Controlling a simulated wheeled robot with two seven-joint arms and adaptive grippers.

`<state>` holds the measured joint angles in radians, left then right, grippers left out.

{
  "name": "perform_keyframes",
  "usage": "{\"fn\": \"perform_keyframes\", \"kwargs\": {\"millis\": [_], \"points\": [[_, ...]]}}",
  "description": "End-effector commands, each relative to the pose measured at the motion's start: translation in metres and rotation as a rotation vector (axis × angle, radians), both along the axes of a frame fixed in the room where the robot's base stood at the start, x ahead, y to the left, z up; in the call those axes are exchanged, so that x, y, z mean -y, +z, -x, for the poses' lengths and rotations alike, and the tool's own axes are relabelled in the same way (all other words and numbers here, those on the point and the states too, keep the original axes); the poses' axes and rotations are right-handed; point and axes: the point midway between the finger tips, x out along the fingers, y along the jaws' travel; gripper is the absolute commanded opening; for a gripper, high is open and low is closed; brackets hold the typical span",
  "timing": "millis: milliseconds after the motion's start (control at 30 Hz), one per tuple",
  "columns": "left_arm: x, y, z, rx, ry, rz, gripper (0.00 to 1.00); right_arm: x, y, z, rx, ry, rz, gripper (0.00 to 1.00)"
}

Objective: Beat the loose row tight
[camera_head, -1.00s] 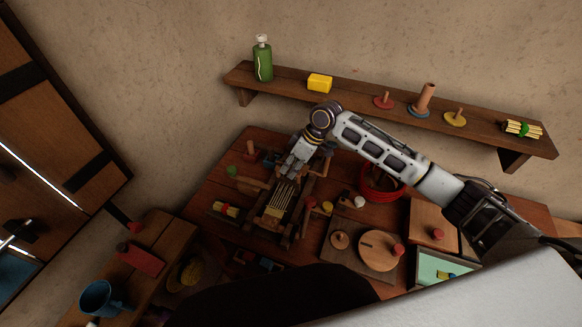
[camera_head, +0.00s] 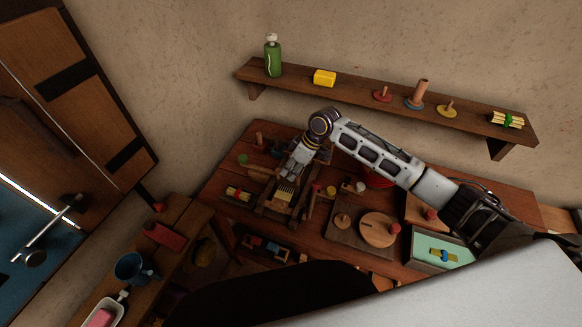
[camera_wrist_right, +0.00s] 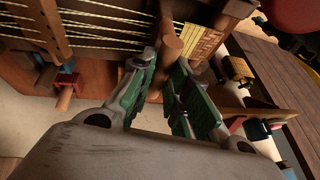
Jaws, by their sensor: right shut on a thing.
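The small wooden loom (camera_head: 268,212) stands on the table, with pale warp threads (camera_head: 284,192) stretched in its frame. My right gripper (camera_head: 288,175) is over the loom's far part and covers some of it. In the right wrist view the green-padded fingers (camera_wrist_right: 165,72) are shut on an upright round wooden handle (camera_wrist_right: 171,45), which looks like the beater's. Warp threads (camera_wrist_right: 110,22) run to the left of the handle, and yellow woven cloth (camera_wrist_right: 201,42) lies just right of it. I cannot tell how tight the last row is. My left gripper is not in view.
The table also holds a round wooden disc (camera_head: 378,229), a red coil (camera_head: 378,179) and a green-lined tray (camera_head: 440,252). A wall shelf (camera_head: 360,92) runs behind my arm. A side bench with a blue mug (camera_head: 130,267) stands at the left.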

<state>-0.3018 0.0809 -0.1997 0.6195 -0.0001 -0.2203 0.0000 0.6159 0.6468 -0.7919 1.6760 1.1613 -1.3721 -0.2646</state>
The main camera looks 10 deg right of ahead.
Motion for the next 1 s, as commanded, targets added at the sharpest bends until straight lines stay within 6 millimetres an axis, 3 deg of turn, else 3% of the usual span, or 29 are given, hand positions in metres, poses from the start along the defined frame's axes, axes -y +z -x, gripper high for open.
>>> {"fn": "perform_keyframes", "kwargs": {"millis": [300, 333, 500, 1000], "points": [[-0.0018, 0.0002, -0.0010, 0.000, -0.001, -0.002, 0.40, -0.0001, 0.0026, -0.0015, 0.004, -0.001, -0.002, 0.00], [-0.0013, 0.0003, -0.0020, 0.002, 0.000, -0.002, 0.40, 0.0000, 0.0024, -0.0015, 0.004, -0.001, -0.002, 0.18], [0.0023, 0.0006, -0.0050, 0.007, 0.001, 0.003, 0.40, 0.0000, 0.0021, -0.0012, 0.004, 0.000, -0.001, 0.39], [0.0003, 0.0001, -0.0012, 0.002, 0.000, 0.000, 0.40, 0.0031, 0.0075, -0.0008, 0.003, 0.000, 0.000, 0.39]]}}
